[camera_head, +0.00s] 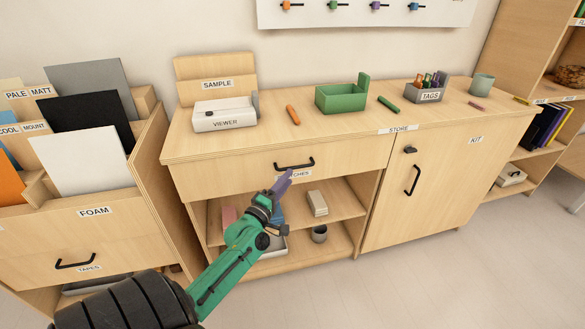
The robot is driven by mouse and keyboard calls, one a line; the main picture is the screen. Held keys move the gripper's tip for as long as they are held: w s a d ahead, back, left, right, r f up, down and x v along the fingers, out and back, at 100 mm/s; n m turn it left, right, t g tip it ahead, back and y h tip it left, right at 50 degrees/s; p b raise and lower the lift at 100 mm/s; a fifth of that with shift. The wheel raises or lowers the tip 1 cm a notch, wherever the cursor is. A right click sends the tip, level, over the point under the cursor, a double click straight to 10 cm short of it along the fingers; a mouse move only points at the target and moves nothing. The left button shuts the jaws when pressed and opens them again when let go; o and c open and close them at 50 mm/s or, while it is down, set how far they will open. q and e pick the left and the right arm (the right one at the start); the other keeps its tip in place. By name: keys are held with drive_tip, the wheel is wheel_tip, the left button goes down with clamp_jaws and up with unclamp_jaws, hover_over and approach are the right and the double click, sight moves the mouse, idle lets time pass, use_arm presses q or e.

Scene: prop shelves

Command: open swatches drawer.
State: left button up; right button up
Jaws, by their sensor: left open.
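The swatches drawer (235,174) is the wide wooden front below the left half of the cabinet top, and it looks shut. Its black bar handle (294,164) is at the middle of the front. The drawer label (300,174) is partly covered by my gripper, so only its last letters show. My left gripper (284,180), with purple fingers on a green arm, is open and just below the handle in the picture. I cannot tell whether it touches the handle or the front. My right gripper is not in view.
On the cabinet top (350,112) stand the viewer (224,115), a green tray (338,99), the tags box (426,92) and loose markers. Open shelves (338,206) lie below the drawer. The kit door (445,190) is right, the foam bin (95,225) left. Floor in front is clear.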

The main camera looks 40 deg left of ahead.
sight(296, 167)
use_arm(q)
drive_tip(key=x, duration=0.6)
drive_tip(key=shift+w+a+r, duration=0.1)
drive_tip(key=shift+w+r, duration=0.05)
clamp_jaws()
idle(1.1)
